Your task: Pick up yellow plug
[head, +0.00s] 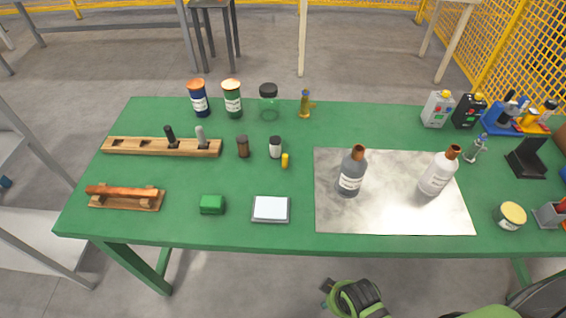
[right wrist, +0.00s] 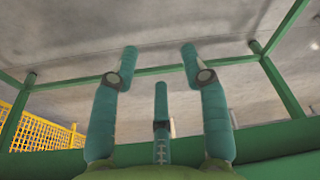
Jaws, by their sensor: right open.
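The yellow plug (head: 285,160) stands on the green table (head: 240,232), just below a small white bottle with a black cap (head: 275,147). It looks like a small upright yellow cylinder with clear table in front of it. My right gripper (right wrist: 160,58) shows in the right wrist view with teal fingers spread apart and nothing between them. The plug is not in the right wrist view. A green and black part of my own body (head: 355,298) shows below the table's front edge in the head view. My left gripper is not in view.
A brown bottle (head: 243,147) stands left of the plug. A wooden rack (head: 130,147), a green box (head: 212,204) and a white-topped square (head: 271,209) are nearby. A metal sheet (head: 395,215) with two bottles lies to the right. Jars stand behind.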

